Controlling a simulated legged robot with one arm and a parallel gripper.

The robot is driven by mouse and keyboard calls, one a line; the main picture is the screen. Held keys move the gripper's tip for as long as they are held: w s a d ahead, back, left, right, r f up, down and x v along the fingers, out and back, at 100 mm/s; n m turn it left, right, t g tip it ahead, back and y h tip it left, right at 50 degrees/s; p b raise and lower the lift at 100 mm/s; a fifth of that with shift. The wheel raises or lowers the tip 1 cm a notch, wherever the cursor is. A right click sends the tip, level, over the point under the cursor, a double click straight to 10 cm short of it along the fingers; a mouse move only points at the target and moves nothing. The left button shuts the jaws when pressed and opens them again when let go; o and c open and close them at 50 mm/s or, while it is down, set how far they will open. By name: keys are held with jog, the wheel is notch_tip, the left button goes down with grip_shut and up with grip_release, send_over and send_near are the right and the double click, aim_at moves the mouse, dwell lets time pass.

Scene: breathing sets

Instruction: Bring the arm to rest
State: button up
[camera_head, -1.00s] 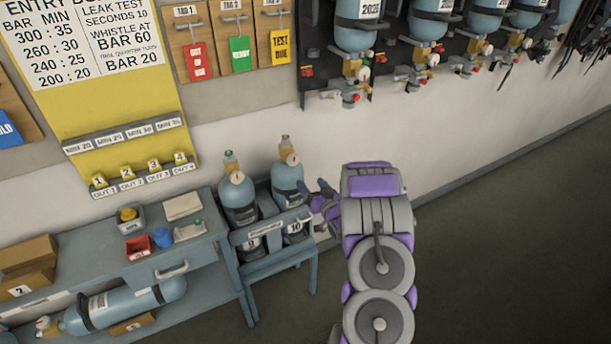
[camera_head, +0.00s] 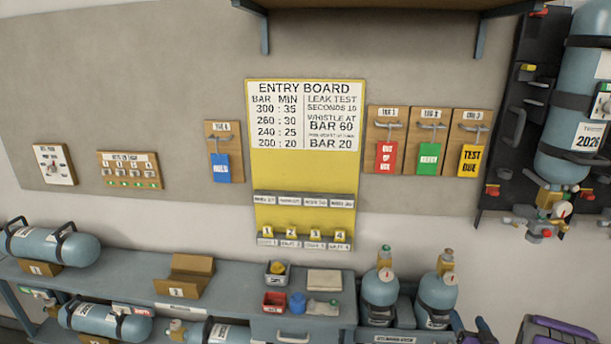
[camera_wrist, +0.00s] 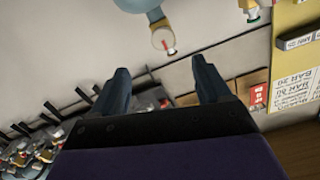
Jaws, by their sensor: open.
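My gripper (camera_wrist: 163,90) shows in the wrist view with its two dark fingers apart and nothing between them. A pale wall lies beyond the fingers. A blue cylinder with a round gauge (camera_wrist: 164,40) shows above the gap, apart from the fingers.
The yellow entry board (camera_head: 303,175) hangs on the wall, with tag panels to its right. A grey bench (camera_head: 225,312) below holds small trays, a wooden cradle (camera_head: 192,277) and a lying cylinder (camera_head: 50,245). A wall-mounted breathing set (camera_head: 575,110) hangs at the right. A shelf (camera_head: 380,12) juts out above.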

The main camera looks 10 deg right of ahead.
jog(key=w+a+r+n+g, duration=0.1)
jog(key=a+r+n+g, duration=0.1)
jog(key=a+r+g, duration=0.4)
jog(key=s+a+r+g, duration=0.5)
jog(key=s+a, duration=0.3)
jog(key=a, duration=0.3)
jog(key=s+a+r+n+g+y, duration=0.2)
jog(key=s+a+r+g, duration=0.1)
jog(key=s+a, duration=0.8)
jog(key=s+a+r+n+g+y, duration=0.1)
jog(key=s+a+r+g+y, duration=0.1)
jog(key=s+a, duration=0.9)
jog(key=s+r+g, duration=0.1)
jog(key=s+g, duration=0.1)
jog(key=s, duration=0.5)
jog(key=shift+s+a+r+n+g, duration=0.25)
jog(key=shift+a+n+g, duration=0.1)
jog(key=shift+n+g, duration=0.05)
